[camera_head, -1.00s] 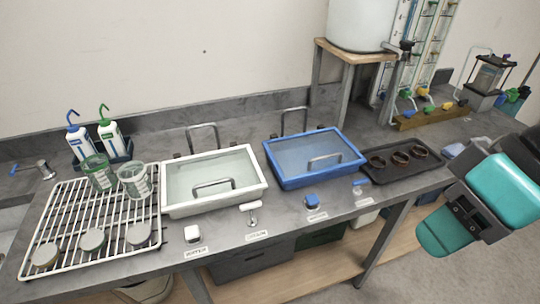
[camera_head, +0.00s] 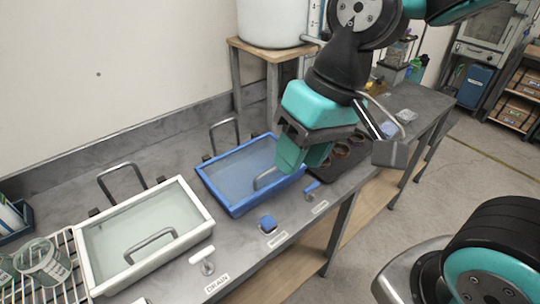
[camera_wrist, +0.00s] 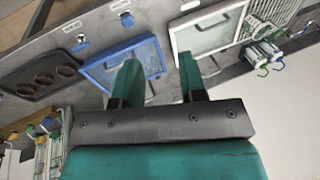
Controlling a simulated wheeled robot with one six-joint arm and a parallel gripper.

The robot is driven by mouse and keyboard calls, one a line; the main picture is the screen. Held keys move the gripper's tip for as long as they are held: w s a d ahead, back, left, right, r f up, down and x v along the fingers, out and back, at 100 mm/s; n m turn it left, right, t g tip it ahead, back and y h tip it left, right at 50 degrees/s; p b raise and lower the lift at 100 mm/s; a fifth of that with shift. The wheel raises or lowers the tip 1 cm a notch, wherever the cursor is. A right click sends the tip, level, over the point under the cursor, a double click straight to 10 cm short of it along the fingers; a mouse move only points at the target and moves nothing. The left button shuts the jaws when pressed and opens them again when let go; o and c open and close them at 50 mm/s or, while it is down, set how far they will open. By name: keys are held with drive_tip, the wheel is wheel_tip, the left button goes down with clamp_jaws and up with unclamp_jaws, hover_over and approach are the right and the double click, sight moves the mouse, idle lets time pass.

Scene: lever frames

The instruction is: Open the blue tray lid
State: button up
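The blue tray (camera_head: 215,195) sits on the grey bench with its clear, blue-rimmed lid (camera_head: 240,170) closed. A grey bar handle (camera_head: 266,178) stands on the lid near its front right. My gripper (camera_head: 290,160) is above the lid's right side, close to the handle in the picture. Its gap to the handle is hard to judge. In the wrist view the blue tray (camera_wrist: 100,70) shows beyond my gripper (camera_wrist: 157,75). The two green fingers are spread apart with nothing between them, and the left finger hides part of the tray and its handle.
A white tray (camera_head: 85,250) with its own lid handle stands left of the blue one. A blue knob (camera_head: 268,224) and a blue lever (camera_head: 311,187) sit along the front edge. A dark tray with brown rings (camera_head: 340,150) is at the right. A large white tank stands behind.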

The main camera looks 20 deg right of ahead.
drive_tip(key=w+d+f+m+h, duration=0.1)
drive_tip(key=w+d+f+m, duration=0.1)
drive_tip(key=w+m, duration=0.55)
drive_tip(key=m+t+h+b, duration=0.1)
drive_tip(key=m+h, duration=0.1)
drive_tip(key=m, duration=0.8)
approach(275, 168)
drive_tip(key=f, duration=0.2)
drive_tip(key=w+f+p, duration=0.1)
drive_tip(key=f, duration=0.2)
drive_tip(key=f+p, duration=0.1)
drive_tip(key=f, duration=0.2)
drive_tip(key=shift+w+a+f, duration=0.15)
drive_tip(key=shift+a, duration=0.1)
clamp_jaws()
